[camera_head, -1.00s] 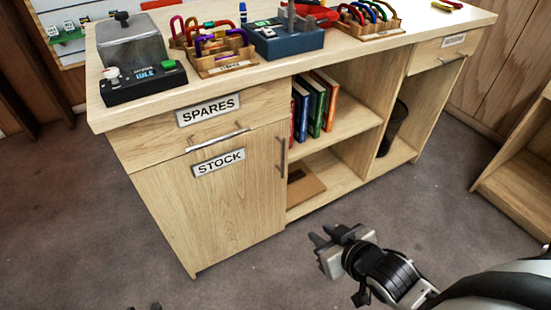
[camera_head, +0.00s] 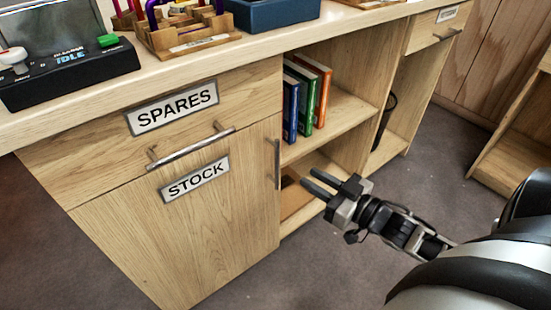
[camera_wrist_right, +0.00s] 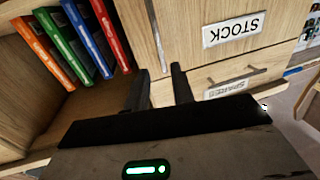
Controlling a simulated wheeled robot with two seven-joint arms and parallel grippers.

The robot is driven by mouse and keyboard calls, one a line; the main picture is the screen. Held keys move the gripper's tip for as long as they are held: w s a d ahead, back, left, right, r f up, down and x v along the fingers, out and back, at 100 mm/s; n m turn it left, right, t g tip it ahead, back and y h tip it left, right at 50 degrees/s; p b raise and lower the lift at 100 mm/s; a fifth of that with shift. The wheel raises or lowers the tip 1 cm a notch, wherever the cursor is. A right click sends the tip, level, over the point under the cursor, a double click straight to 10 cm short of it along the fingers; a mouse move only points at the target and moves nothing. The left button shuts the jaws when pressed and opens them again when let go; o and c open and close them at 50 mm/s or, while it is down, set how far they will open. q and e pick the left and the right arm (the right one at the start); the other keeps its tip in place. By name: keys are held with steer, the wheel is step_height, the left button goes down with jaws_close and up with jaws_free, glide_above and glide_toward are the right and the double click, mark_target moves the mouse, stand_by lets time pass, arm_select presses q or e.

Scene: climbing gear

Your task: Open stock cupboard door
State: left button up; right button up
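The stock cupboard door (camera_head: 190,235) is a pale wooden panel with a STOCK label (camera_head: 194,179), closed at the lower left of the counter. Its upright metal handle (camera_head: 278,165) is at the door's right edge, beside the open shelves. My right gripper (camera_head: 308,178) is open and empty, its two fingers pointing left towards the handle, a short way to its right. In the right wrist view, upside down, the fingers (camera_wrist_right: 161,72) are apart, with the STOCK label (camera_wrist_right: 234,30) beyond. My left gripper is out of view.
Above the door is the SPARES drawer (camera_head: 172,107) with a horizontal handle (camera_head: 195,147). Right of the door, open shelves hold several books (camera_head: 305,95). A black control box (camera_head: 70,70) is on the countertop. Carpet floor (camera_head: 350,270) lies free in front.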

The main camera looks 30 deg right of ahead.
arm_select(q)
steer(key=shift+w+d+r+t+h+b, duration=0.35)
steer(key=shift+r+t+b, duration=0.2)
steer(key=shift+b, duration=0.45)
arm_select(e)
steer(key=x, duration=1.1)
steer(key=shift+w+f, duration=0.1)
steer(key=shift+w, duration=0.1)
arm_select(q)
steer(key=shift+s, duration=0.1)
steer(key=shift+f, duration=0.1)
arm_select(e)
jaws_close()
